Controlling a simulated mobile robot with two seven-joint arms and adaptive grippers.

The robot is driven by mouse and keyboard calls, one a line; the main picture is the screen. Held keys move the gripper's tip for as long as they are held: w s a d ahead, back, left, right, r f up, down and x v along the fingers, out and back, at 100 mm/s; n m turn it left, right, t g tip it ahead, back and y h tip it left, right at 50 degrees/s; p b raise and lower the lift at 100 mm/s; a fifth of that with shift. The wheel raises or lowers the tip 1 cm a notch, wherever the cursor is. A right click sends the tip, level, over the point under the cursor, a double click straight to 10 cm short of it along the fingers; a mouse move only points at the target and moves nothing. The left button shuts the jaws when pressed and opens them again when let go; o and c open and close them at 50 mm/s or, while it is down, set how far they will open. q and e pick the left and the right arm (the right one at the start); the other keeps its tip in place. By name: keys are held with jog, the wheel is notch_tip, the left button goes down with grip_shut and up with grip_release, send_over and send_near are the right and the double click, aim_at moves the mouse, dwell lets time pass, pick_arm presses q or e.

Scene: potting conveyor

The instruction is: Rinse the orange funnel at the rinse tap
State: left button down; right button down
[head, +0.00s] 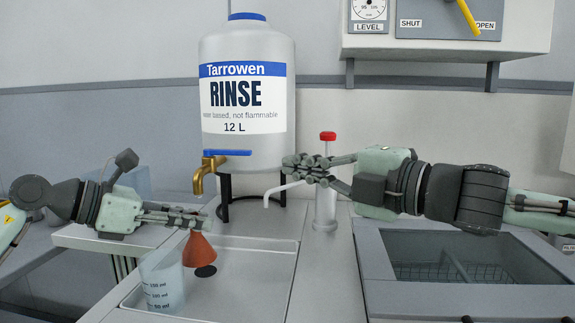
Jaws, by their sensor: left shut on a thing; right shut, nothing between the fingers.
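My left gripper (206,221) is shut on the orange funnel (199,250) near its top. The funnel hangs above the sink tray, its wide end down, a little below the brass rinse tap (205,176). The tap sits low on the front of a large translucent rinse container (246,153), with a blue lever (227,153) on top of it. No water stream shows. My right gripper (287,164) is shut and empty, to the right of the lever and apart from it, in front of the container's lower right side.
A clear measuring beaker (162,285) stands in the sink tray (245,285), left of the funnel. A red-topped pump bottle (325,205) stands behind my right gripper. A grey bin with a wire basket (455,272) is at the right. A control box (440,45) hangs above.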

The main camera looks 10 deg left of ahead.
pick_arm(q)
jog(key=s+d, duration=0.4)
jog(key=d, duration=0.2)
jog(key=shift+s+d, duration=0.25)
jog(key=shift+s, duration=0.05)
dwell(0.6)
dwell(1.0)
jog(key=s+d+r+p, duration=0.3)
jog(key=d+r, duration=0.1)
dwell(0.6)
dwell(0.9)
